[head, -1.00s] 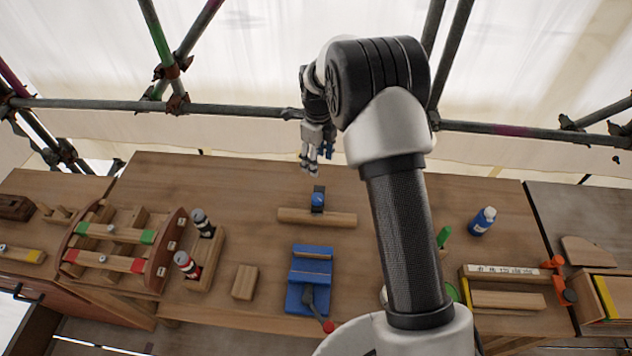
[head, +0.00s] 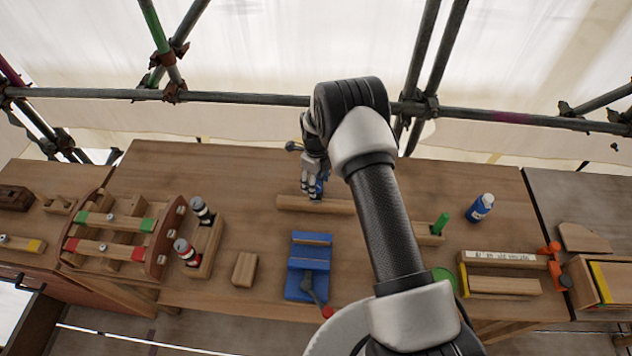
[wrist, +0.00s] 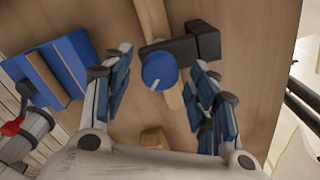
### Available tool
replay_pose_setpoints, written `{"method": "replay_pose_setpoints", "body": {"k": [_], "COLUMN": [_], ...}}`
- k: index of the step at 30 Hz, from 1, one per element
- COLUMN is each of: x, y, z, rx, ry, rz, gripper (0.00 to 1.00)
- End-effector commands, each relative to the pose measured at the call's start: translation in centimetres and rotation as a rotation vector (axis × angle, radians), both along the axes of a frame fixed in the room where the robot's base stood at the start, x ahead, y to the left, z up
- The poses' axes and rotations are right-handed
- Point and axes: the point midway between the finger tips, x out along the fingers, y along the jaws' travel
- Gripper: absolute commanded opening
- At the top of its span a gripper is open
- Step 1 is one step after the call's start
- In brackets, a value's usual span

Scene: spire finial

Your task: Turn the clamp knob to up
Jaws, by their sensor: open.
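The clamp knob (wrist: 160,72) is a round blue knob on a black clamp body (wrist: 195,46), set over a long wooden bar. A short white mark on the knob points to the lower left in the wrist view. In the head view the knob (head: 319,187) is mostly hidden behind my gripper (head: 312,193). My gripper (wrist: 163,62) is open, with blue-padded fingers on both sides of the knob and a gap visible on each side. I cannot tell how far the fingertips are above the bar.
A blue vise (head: 307,285) with a red-tipped handle stands in front of the bar (head: 292,203). A small wood block (head: 245,269) lies left of it. A blue bottle (head: 480,207) stands at the right. Scaffold poles (head: 240,96) run behind the bench.

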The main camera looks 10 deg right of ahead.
Motion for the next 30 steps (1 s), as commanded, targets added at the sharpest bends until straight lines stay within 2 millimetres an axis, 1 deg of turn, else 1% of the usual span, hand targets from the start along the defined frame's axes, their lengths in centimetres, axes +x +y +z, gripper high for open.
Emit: {"method": "replay_pose_setpoints", "body": {"k": [4, 11, 12, 30], "x": [0.02, 0.02, 0.01, -0.01], "y": [0.01, 0.01, 0.0, 0.01], "z": [-0.7, -0.74, -0.74, -0.71], "rx": [0.0, 0.0, 0.001, 0.0], "ry": [-0.001, -0.001, -0.001, 0.0], "rz": [0.0, 0.0, 0.0, 0.0], "gripper": [0.54, 0.54, 0.53, 0.12]}}
